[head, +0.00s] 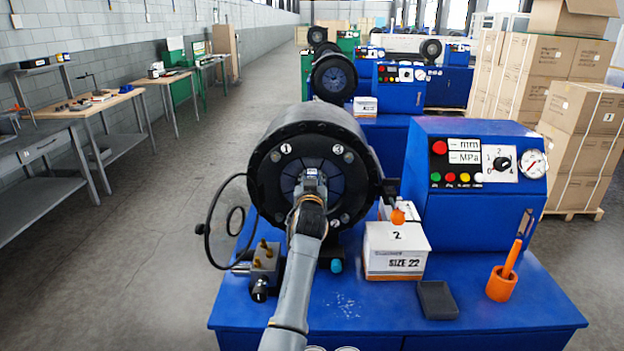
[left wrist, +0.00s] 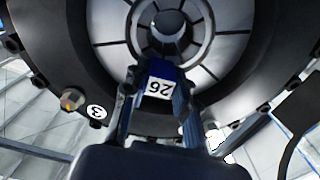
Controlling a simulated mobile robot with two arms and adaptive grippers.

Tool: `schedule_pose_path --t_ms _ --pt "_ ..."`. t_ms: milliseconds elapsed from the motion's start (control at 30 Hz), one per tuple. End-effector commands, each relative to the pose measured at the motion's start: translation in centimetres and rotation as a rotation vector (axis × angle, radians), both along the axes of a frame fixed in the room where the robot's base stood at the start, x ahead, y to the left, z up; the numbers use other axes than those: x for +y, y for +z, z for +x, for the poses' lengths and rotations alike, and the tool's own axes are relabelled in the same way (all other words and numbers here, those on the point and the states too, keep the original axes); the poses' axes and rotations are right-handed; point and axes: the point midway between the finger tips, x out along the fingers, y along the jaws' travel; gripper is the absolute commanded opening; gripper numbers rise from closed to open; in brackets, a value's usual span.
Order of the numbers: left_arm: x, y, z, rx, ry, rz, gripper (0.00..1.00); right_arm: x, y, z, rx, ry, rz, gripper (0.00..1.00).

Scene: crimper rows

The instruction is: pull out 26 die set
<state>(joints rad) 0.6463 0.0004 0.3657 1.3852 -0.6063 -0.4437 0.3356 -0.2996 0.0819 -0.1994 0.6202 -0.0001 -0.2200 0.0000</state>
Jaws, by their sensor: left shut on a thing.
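The black round crimper head (head: 270,160) stands on the blue machine, its ring of grey die segments facing me. My left gripper (head: 311,184) reaches to the middle of that ring. In the left wrist view my left gripper (left wrist: 158,100) is shut on the 26 die set (left wrist: 160,88), a blue piece with a white label reading 26 upside down. The piece lies at the lower inner edge of the ring; how far it sits inside cannot be told. My right gripper is not in view.
A white SIZE 22 box (head: 395,262), a dark tray (head: 437,300) and an orange holder (head: 501,284) stand on the blue bench to the right. A control box (head: 470,215) stands behind them. A black cable loops left of the head.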

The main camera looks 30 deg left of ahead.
Motion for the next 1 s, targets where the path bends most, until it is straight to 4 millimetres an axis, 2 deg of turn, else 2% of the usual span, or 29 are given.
schedule_pose_path --t_ms 67,100,1000 --pt "0.0 0.0 0.0 0.0 0.0 0.0 0.0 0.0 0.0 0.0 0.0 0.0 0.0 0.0" --pt "0.0 0.9 0.0 -0.017 -0.001 0.008 0.0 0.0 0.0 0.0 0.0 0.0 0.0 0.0" --pt "-1.8 0.5 -2.8 -0.008 -0.001 0.004 0.0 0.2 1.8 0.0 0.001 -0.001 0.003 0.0"
